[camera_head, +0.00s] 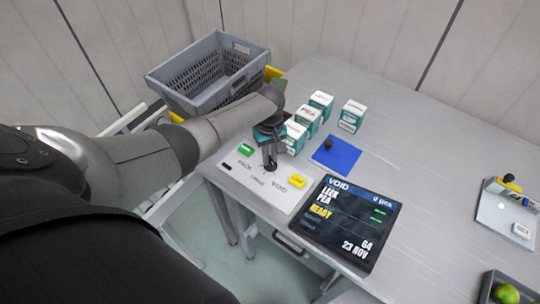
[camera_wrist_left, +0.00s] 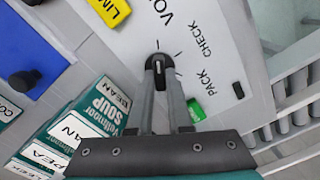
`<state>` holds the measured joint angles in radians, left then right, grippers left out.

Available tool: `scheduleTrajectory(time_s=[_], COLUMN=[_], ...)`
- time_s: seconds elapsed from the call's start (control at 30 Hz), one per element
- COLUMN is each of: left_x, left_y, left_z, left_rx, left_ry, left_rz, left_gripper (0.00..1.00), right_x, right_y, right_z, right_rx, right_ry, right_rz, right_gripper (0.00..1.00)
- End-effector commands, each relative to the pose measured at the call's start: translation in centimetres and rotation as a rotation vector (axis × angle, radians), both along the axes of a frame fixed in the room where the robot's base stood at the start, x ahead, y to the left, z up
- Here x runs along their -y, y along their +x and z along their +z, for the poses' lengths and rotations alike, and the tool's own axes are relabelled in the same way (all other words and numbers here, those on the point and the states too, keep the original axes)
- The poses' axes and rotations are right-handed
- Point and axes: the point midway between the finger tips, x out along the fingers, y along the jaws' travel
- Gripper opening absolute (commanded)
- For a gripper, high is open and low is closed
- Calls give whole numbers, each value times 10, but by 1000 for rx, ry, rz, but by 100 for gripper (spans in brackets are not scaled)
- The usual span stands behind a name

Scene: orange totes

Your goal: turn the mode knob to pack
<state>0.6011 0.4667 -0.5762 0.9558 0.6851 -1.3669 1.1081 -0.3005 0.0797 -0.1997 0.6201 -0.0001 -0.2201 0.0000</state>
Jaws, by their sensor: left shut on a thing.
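The black mode knob (camera_head: 270,169) stands on a white panel (camera_head: 243,185) marked PACK, CHECK and VOID. In the left wrist view the knob (camera_wrist_left: 159,62) sits between the fingertips of my left gripper (camera_wrist_left: 160,68), which is shut on it. In the head view my left gripper (camera_head: 269,158) comes down on the knob from above. The fingers hide part of the knob, so I cannot tell exactly where it points. The dark screen (camera_head: 345,222) beside the panel reads VOID at its top, with LEEK PEA and READY below. My right gripper is not in view.
A green block (camera_head: 246,149) and a yellow block (camera_head: 297,181) sit on the panel. Several soup boxes (camera_head: 352,116) and a blue mat (camera_head: 336,155) with a black knob stand behind. A grey crate (camera_head: 208,92) is at the back left. The table's middle right is clear.

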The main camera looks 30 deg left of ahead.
Motion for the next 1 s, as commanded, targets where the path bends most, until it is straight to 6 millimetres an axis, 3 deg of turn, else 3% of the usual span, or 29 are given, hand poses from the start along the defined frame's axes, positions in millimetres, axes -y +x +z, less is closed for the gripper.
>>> scheduleTrajectory(time_s=[0.37,1.0], left_x=[0,2], left_y=[0,2], left_z=[1,1], left_rx=[-2,-1], left_ry=[0,0], left_rz=[-130,-714], left_gripper=[0,0], right_x=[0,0], right_y=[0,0], right_z=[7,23], right_rx=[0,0], right_ry=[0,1], right_rz=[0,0], right_gripper=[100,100])
